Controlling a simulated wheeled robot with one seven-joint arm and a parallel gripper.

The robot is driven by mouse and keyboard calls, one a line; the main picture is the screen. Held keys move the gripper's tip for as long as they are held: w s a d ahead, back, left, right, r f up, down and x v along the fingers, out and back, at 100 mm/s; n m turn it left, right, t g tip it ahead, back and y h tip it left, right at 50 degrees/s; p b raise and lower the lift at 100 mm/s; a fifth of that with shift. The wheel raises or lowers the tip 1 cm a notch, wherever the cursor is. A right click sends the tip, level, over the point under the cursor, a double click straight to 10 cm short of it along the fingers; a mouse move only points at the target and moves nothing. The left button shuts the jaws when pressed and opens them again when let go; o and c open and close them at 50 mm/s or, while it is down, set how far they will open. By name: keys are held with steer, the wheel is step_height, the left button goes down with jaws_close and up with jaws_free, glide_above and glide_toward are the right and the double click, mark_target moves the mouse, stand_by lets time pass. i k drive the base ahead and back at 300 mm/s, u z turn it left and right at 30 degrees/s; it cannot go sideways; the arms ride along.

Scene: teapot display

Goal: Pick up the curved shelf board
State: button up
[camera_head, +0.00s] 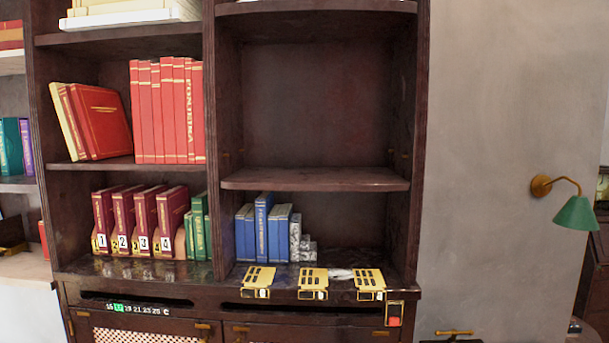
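A dark wooden shelf board (315,179) with a slightly bowed front edge spans the right bay of the bookcase, in the middle of the view. Its top is bare and the compartment above it is empty. Another board with a bowed front edge (318,7) shows at the top of the same bay, cut by the picture's edge. I cannot tell for certain which of them the task names. My gripper is not in view.
Blue books (265,230) and grey stepped blocks (299,240) stand below the middle board. Three gold slotted plates (313,280) sit along the ledge. A green wall lamp (575,213) juts out at right.

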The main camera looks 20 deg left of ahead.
mark_target(273, 178)
steer(key=u, duration=0.75)
steer(key=i, duration=0.85)
steer(key=u, duration=0.9)
